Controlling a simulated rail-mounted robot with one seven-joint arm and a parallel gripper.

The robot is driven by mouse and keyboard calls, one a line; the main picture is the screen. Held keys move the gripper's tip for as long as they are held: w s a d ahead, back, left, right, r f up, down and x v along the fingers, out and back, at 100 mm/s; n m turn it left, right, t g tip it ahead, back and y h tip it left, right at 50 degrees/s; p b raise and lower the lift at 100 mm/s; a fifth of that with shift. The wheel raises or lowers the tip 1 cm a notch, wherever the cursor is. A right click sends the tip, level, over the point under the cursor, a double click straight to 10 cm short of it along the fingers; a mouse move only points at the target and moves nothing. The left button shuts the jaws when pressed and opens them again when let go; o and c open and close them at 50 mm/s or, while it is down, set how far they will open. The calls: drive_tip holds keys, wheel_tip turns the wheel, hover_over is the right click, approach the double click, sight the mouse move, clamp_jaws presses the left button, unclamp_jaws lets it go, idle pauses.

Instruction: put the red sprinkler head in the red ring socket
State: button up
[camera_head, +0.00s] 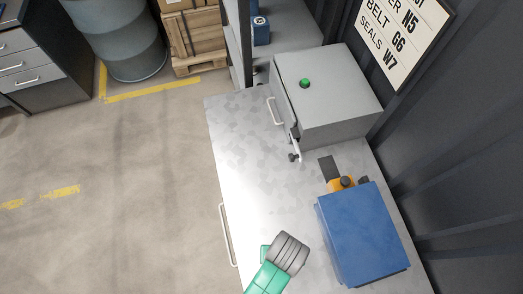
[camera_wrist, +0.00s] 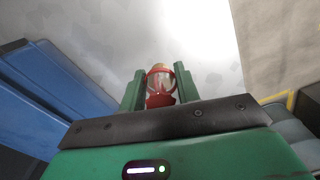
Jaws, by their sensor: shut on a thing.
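The red sprinkler head (camera_wrist: 161,88) is between the two green fingers of my gripper (camera_wrist: 158,82) in the wrist view. It has a red frame around a paler middle and an orange-yellow tip pointing away from the palm. My gripper is shut on it, with a finger on each side. In the head view, part of my green and grey arm shows at the bottom edge over the worktop, and the sprinkler head cannot be made out there. I cannot see the red ring socket in either view.
A blue case (camera_head: 362,235) lies on the metal worktop (camera_head: 250,165), right of my arm. An orange part with a black knob (camera_head: 345,182) sits behind it. A grey box with a green button (camera_head: 325,98) stands farther back. The worktop's left side is clear.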

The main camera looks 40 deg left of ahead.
drive_tip(key=shift+n, duration=0.9)
drive_tip(key=s+f, duration=0.1)
drive_tip(key=s, duration=0.1)
drive_tip(key=s+f, duration=0.1)
drive_tip(key=shift+s+d+f+b, duration=0.2)
drive_tip(key=shift+s+f+b, duration=0.15)
drive_tip(key=shift+s+b, duration=0.05)
hover_over(268, 218)
drive_tip(key=shift+s+d+f, duration=0.15)
drive_tip(key=shift+s+f, duration=0.1)
drive_tip(key=shift+f, duration=0.4)
drive_tip(key=shift+w+a+f, duration=0.1)
drive_tip(key=shift+w+f, duration=0.05)
drive_tip(key=shift+f, duration=0.75)
drive_tip(key=shift+w+a+f, duration=0.1)
drive_tip(key=shift+f, duration=0.8)
drive_tip(key=o, duration=1)
drive_tip(key=shift+f, duration=0.1)
wheel_tip(268, 218, up, 12)
drive_tip(key=p, duration=0.1)
